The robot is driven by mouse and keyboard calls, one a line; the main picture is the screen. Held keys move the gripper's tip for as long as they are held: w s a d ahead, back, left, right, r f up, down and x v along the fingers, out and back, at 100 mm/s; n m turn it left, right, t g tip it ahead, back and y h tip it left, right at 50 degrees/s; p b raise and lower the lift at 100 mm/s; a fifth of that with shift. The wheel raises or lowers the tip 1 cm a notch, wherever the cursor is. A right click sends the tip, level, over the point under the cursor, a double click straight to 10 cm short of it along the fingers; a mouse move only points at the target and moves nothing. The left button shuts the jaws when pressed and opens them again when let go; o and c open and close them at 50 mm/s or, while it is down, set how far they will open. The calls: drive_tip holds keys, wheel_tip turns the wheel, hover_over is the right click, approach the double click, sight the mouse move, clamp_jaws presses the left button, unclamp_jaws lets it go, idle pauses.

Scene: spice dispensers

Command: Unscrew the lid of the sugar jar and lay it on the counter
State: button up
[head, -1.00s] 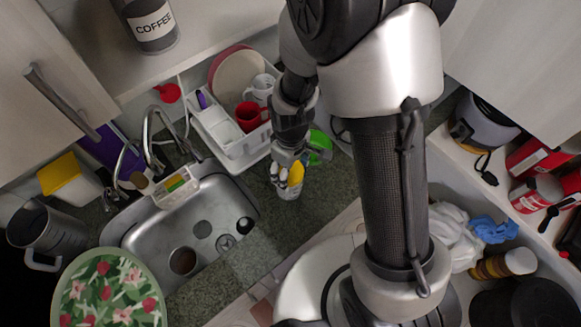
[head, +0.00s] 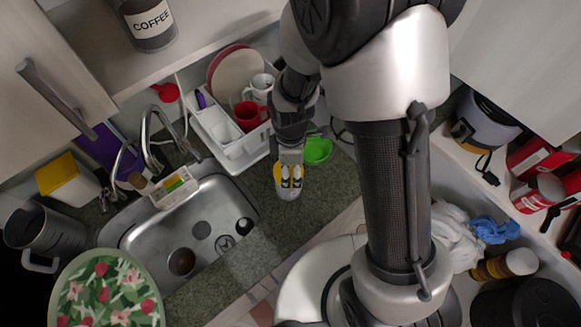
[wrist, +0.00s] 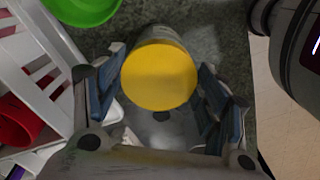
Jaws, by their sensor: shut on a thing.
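The sugar jar (wrist: 165,34) stands on the counter (head: 240,255) beside the sink, seen from above in the wrist view. Its round yellow lid (wrist: 158,75) is on top of it, between the fingers of my gripper (wrist: 160,98). The fingers are shut on the lid from both sides. In the head view my gripper (head: 289,176) points down over the jar (head: 287,193), and part of the yellow lid (head: 278,171) shows around the fingers. Any label on the jar is hidden.
A green bowl (head: 317,150) stands close behind the jar. A white dish rack (head: 243,152) with a red mug (head: 248,115) and plates is at the back left. The sink (head: 205,225) is to the left. Bare counter lies between sink and jar.

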drive_tip(key=shift+n, duration=0.7)
drive_tip(key=n, duration=0.3)
drive_tip(key=shift+w, duration=0.1)
drive_tip(key=n, duration=0.5)
drive_tip(key=shift+w+a+b, duration=0.1)
drive_tip(key=shift+b, duration=0.25)
drive_tip(key=shift+n, duration=0.5)
drive_tip(key=n, duration=0.4)
drive_tip(key=shift+a, duration=0.1)
drive_tip(key=n, duration=0.5)
drive_tip(key=shift+a, duration=0.1)
drive_tip(key=shift+w+r+p, duration=0.1)
drive_tip(key=shift+r+p, duration=0.1)
drive_tip(key=shift+p, duration=0.3)
